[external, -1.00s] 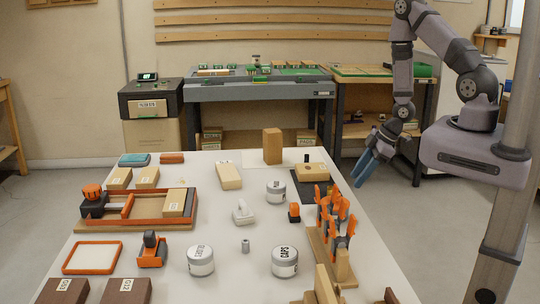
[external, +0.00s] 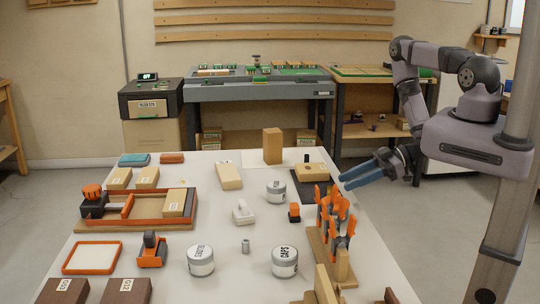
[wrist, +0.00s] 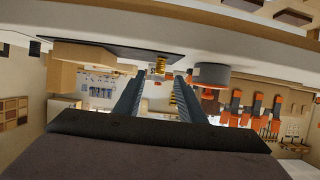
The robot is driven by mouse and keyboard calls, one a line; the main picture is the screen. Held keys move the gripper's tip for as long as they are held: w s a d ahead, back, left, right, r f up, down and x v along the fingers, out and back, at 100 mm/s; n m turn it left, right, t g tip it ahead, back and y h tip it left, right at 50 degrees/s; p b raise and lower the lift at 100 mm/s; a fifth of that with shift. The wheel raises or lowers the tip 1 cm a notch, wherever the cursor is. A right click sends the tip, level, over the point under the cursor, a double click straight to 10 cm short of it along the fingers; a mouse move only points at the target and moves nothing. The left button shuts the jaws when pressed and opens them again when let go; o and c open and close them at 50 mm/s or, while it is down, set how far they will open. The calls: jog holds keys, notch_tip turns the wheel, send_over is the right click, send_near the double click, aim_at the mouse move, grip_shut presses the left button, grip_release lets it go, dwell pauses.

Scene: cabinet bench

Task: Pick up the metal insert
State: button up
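A small grey metal cylinder (external: 245,246), which looks like the metal insert, stands upright on the white table between two lidded jars in the external view. My gripper (external: 344,183) is at the table's right edge, well to the right of and behind the cylinder. Its two blue fingers are apart, point left and hold nothing. The wrist view shows the open fingers of my gripper (wrist: 160,76) too. A small gold-coloured ribbed thing (wrist: 160,66) shows beyond the fingertips there; I cannot tell whether it is the insert.
Two jars (external: 201,261) (external: 284,262) flank the cylinder. A white object (external: 243,212) and another jar (external: 276,191) stand behind it. A rack of orange-handled tools (external: 327,250) stands at the table's right, between my gripper and the cylinder. A wooden block (external: 312,173) lies on a black mat.

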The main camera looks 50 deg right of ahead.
aim_at(330, 187)
jog(key=shift+x, duration=0.9)
jog(key=shift+a+b, duration=0.1)
jog(key=shift+b, duration=0.2)
jog(key=shift+b+x, duration=0.7)
jog(key=shift+x, duration=1.85)
jog(key=shift+c, duration=0.2)
grip_shut()
